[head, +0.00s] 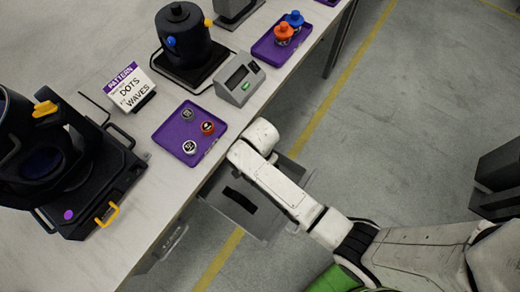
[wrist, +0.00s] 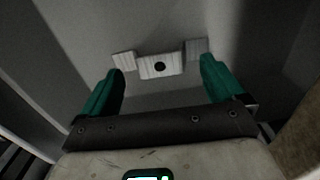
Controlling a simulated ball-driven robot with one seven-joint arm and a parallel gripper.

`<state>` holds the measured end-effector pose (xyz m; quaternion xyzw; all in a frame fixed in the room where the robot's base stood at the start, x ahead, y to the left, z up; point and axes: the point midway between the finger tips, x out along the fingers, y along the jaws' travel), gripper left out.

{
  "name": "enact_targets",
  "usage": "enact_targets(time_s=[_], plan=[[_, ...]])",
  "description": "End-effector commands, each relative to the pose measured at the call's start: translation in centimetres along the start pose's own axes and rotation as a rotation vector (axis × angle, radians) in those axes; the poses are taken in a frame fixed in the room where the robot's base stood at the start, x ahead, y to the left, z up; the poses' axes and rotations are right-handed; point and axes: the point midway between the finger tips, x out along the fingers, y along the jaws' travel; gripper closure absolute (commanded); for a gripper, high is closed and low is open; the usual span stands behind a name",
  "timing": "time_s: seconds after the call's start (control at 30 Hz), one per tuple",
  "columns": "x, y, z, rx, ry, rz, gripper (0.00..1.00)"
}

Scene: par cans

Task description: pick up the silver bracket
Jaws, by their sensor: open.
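The silver bracket (wrist: 160,66) shows in the wrist view as a pale piece with a dark round hole in its raised middle and a flat tab on each side. It lies on a grey surface between tall grey walls. My gripper (wrist: 162,82) is open, with its green fingers spread to either side of the bracket's near side. Nothing is between the fingers near the palm. I cannot tell whether the fingertips touch the bracket. In the head view my arm hides the gripper, and the bracket does not show.
A grey open drawer or bin (head: 226,212) with a black strip sits below the table edge beside my arm. The table (head: 150,205) holds a purple tray (head: 168,128) with several small round items, a grey display box (head: 240,82) and black machines. Floor to the right is mostly clear.

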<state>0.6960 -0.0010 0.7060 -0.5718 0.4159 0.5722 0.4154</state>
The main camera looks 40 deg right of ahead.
Motion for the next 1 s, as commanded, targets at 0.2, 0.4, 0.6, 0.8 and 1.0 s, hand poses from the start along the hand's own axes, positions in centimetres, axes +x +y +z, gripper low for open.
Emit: enact_targets(time_s=[0.2, 0.4, 0.6, 0.8, 1.0], plan=[[1.8, -0.1, 0.0, 0.000, 0.001, -0.001, 0.05], [1.8, -0.1, 0.0, 0.000, 0.000, -0.002, 0.05], [1.8, 0.0, 0.0, 0.000, 0.000, -0.001, 0.23], [1.8, 0.0, 0.0, 0.000, 0.000, -0.001, 0.42], [1.8, 0.0, 0.0, 0.000, 0.000, -0.001, 0.61]])
